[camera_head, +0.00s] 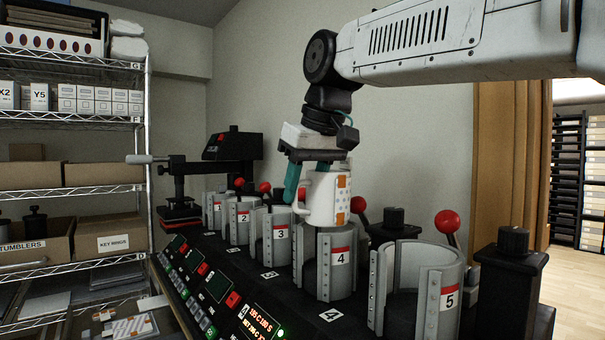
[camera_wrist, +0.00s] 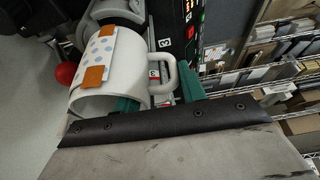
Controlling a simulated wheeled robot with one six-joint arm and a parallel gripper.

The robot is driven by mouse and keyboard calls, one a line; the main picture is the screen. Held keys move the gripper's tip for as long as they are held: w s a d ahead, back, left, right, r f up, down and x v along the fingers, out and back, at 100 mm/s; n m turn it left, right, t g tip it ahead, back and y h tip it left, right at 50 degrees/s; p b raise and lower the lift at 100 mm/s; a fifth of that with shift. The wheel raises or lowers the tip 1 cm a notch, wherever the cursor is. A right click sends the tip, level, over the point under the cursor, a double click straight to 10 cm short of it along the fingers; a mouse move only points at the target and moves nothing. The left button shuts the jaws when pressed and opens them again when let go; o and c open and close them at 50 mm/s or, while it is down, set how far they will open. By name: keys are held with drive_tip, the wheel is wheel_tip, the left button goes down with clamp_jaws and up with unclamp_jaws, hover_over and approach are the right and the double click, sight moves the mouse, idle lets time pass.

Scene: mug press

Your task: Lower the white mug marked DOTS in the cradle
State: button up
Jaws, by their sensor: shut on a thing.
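The white mug (camera_head: 322,203) carries a dotted sheet with orange tape patches, seen more clearly in the wrist view (camera_wrist: 103,48). My gripper (camera_head: 292,184) is shut on the mug from its handle side, with teal fingers; they also show in the wrist view (camera_wrist: 160,93). The mug is upright over the cradle numbered 4 (camera_head: 312,266), its bottom close to the cradle's top rim. I cannot tell whether its base is just inside the rim. The exact contact of the fingers with the handle or wall is partly hidden.
Cradle 5 (camera_head: 431,300) stands empty at the right and cradle 3 (camera_head: 277,247) at the left. Red-knobbed levers (camera_head: 447,222) rise behind the cradles. A control panel (camera_head: 200,285) runs along the front. Shelves (camera_head: 70,190) with boxes stand at the left.

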wheel_tip(320, 180, down, 8)
idle(0.9)
drive_tip(key=shift+f, duration=0.1)
drive_tip(key=o, duration=1.3)
drive_tip(key=v, duration=0.8)
drive_tip(key=shift+f, duration=0.1)
